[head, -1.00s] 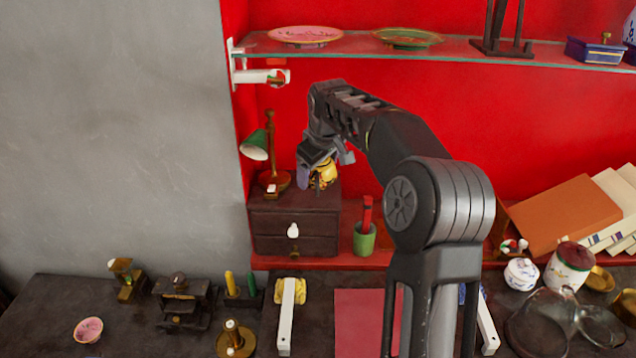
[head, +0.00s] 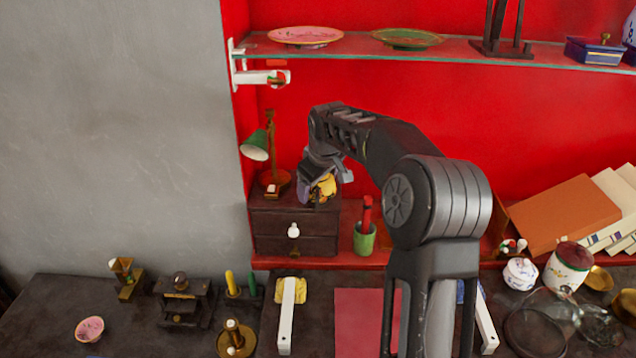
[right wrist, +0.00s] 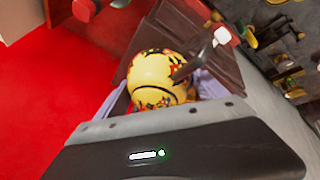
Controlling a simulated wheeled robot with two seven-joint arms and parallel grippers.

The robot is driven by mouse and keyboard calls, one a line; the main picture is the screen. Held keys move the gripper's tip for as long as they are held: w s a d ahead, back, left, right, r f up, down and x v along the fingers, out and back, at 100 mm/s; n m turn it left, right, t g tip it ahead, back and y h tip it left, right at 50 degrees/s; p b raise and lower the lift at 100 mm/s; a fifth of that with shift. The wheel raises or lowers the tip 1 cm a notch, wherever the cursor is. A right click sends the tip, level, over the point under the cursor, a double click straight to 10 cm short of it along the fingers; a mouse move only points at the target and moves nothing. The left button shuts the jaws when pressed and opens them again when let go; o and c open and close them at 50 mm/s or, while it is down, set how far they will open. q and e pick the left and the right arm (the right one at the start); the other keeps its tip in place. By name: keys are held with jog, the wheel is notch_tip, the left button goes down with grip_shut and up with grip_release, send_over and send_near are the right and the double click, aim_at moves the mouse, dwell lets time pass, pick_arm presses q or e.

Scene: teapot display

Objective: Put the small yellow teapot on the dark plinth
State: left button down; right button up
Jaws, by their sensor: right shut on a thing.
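The small yellow teapot (head: 326,186), with red and dark patterning, is in my right gripper (head: 319,190). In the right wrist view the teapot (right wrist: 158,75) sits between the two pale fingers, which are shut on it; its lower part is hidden. The only dark block under it is a small dark brown chest with drawers (head: 317,223), which may be the plinth; its top also shows in the right wrist view (right wrist: 205,45). The teapot is at the right part of the chest's top, and I cannot tell whether it touches. My left gripper is not in view.
A green-shaded brass lamp (head: 256,146) stands on the chest's left part, close to the gripper. A green cup with a red stick (head: 364,238) stands right of the chest. A glass shelf (head: 460,52) with plates runs above. Several small objects crowd the dark table (head: 50,300).

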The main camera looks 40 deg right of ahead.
jog(key=o, duration=1.6)
jog(key=shift+f, duration=0.1)
jog(key=b+v, duration=0.1)
jog(key=v, duration=1.1)
jog(key=shift+b, duration=0.3)
